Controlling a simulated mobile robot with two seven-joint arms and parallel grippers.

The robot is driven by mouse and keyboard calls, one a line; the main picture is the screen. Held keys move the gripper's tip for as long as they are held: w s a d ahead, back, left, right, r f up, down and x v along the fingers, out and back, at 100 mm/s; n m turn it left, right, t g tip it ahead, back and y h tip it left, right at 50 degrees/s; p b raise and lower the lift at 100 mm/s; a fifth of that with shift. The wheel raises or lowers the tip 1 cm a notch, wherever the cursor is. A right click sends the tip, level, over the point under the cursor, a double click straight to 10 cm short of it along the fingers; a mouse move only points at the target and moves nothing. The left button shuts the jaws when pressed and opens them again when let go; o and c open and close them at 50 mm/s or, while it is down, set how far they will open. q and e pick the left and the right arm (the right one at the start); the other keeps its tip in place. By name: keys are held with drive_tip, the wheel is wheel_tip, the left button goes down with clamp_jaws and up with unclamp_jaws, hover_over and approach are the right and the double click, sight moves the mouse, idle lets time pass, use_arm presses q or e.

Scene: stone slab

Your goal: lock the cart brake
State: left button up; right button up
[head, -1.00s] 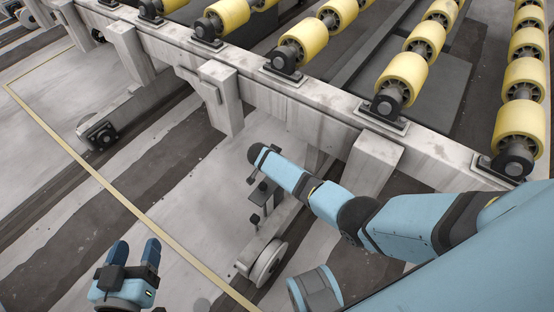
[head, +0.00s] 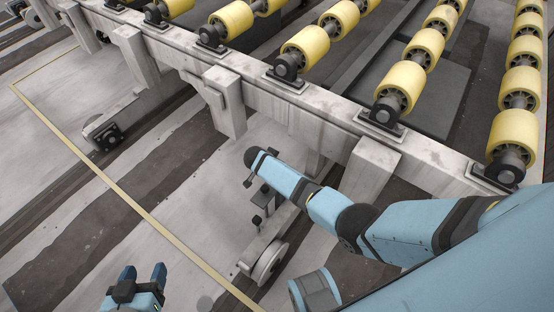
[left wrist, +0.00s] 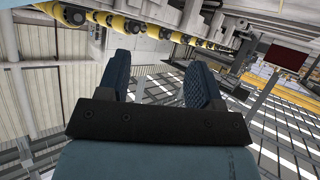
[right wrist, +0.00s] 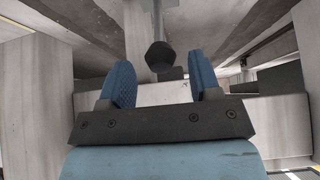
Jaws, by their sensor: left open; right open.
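In the right wrist view a grey rod with a dark faceted knob (right wrist: 160,56) on its end hangs between the fingers of my right gripper (right wrist: 158,82). The fingers are open and apart from it; I take it for the cart's brake handle. In the head view a small post with dark knobs (head: 257,221) stands by a wheel (head: 268,262) under the conveyor frame. My right arm's end is over this spot, and its fingers are hard to make out there. My left gripper (head: 143,273) is open and empty at the lower left, also seen in the left wrist view (left wrist: 158,72).
The pale frame (head: 260,95) with yellow rollers (head: 305,47) crosses the upper head view, and its posts (head: 370,168) stand close to my right arm. Another wheel (head: 103,133) is at the left. A yellow floor line (head: 120,190) crosses clear floor.

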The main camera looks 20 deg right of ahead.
use_arm(q)
drive_tip(key=a+r+g+p, duration=0.1)
drive_tip(key=p, duration=0.5)
drive_tip(key=shift+s+y, duration=0.35)
drive_tip(key=shift+y, duration=0.05)
use_arm(e)
drive_tip(key=v, duration=0.9)
drive_tip(key=shift+a, duration=0.1)
use_arm(q)
drive_tip(key=shift+r, duration=0.1)
